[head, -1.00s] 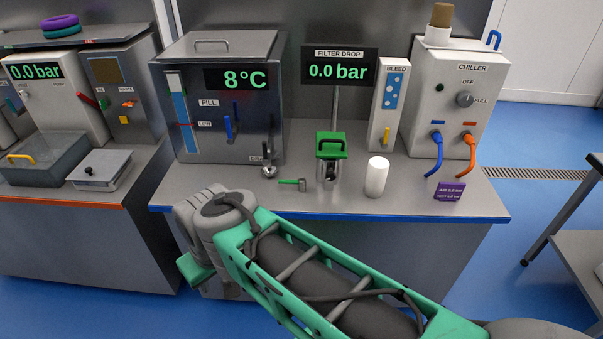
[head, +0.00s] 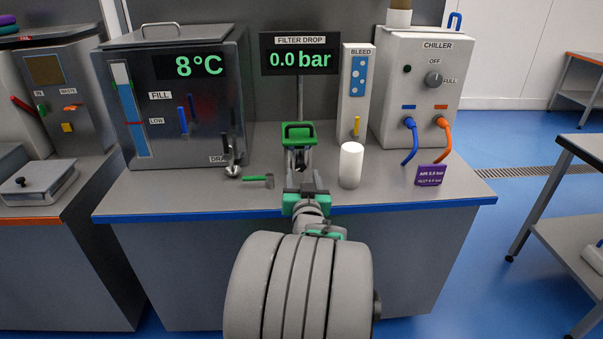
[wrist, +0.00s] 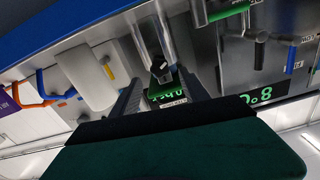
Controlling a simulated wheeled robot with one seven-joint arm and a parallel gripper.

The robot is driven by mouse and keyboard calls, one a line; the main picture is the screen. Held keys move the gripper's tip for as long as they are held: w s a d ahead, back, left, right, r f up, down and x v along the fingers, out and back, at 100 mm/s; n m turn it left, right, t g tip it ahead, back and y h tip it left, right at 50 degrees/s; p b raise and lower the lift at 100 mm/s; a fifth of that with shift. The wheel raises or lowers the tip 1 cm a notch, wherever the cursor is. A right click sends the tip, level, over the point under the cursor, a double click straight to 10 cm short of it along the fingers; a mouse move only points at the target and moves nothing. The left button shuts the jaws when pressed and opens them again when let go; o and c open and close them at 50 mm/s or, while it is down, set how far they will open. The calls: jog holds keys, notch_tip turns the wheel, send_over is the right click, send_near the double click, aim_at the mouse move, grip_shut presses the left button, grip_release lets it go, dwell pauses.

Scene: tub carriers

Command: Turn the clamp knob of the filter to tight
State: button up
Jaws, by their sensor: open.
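The filter (head: 297,131) stands upright on the middle of the bench, with a green top and handle above a silver body. Its silver body (wrist: 150,32) shows upside down in the wrist view. A small dark knob (wrist: 159,68) sits at the front of the body, below the green part. My gripper (head: 301,168) is open and points at the filter from the front. In the wrist view my grey fingers (wrist: 164,82) stand on either side of the knob, apart from it as far as I can see. In the head view the fingers hide much of the lower filter.
A white cylinder (head: 351,165) stands close right of the filter. The tank (head: 185,100), bleed panel (head: 356,90) and chiller (head: 425,85) stand behind. The display (head: 300,60) reads 0.0 bar.

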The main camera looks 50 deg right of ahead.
aim_at(301, 166)
jog(key=x, duration=0.4)
jog(key=shift+w+d, duration=0.1)
jog(key=shift+w, duration=0.05)
jog(key=shift+c, duration=0.5)
grip_shut()
